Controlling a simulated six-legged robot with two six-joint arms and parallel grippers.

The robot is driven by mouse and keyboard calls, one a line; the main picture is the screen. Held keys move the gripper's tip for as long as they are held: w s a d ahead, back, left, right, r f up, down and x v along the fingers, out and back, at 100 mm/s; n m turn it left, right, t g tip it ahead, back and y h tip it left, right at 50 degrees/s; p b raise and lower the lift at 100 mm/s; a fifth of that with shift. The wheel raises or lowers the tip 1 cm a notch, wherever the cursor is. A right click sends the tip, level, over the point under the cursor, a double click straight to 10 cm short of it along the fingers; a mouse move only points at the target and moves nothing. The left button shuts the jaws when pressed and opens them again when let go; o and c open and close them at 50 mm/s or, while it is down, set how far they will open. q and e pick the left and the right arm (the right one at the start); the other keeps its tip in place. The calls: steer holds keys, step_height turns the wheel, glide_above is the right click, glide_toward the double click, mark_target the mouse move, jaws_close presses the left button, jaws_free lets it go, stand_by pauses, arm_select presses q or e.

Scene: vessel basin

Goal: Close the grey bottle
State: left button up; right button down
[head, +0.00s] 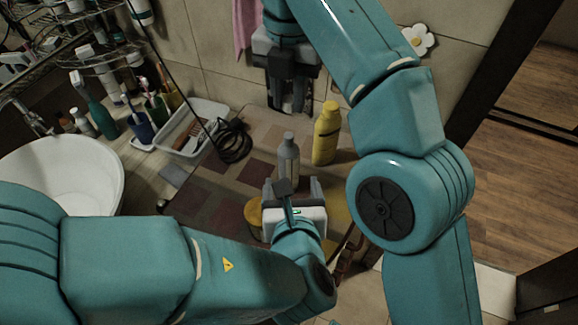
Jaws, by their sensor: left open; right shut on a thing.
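The grey bottle (289,158) stands upright on the tiled counter in the middle of the head view. Its narrow top faces up, and its lower part is partly hidden by my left gripper. My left gripper (285,186) is open, just in front of the bottle in the picture; I cannot tell whether it touches it. My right gripper (287,100) is above and behind the bottle in the picture, pointing down. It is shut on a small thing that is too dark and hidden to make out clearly.
A yellow bottle (326,134) stands close to the right of the grey bottle. A yellow round thing (254,216) is partly hidden by my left gripper. A black coiled cable (234,141), a white tray (203,113) and a white basin (58,165) are to the left.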

mark_target(289, 168)
steer(key=shift+s, duration=0.1)
arm_select(q)
steer(key=x, duration=0.9)
steer(key=shift+w+f, duration=0.1)
steer(key=shift+w, duration=0.2)
arm_select(e)
steer(key=shift+a, duration=0.1)
arm_select(q)
steer(key=shift+w+a+f, duration=0.2)
steer(key=shift+w+f, duration=0.05)
steer(key=shift+w, duration=0.4)
steer(key=shift+w+d+f, duration=0.1)
steer(key=shift+w+f, duration=0.05)
steer(key=shift+w, duration=0.2)
steer(key=shift+s, duration=0.1)
steer(key=shift+c, duration=0.6)
jaws_close()
arm_select(e)
steer(key=shift+f, duration=2.5)
steer(key=shift+f, duration=0.1)
steer(key=shift+f, duration=0.8)
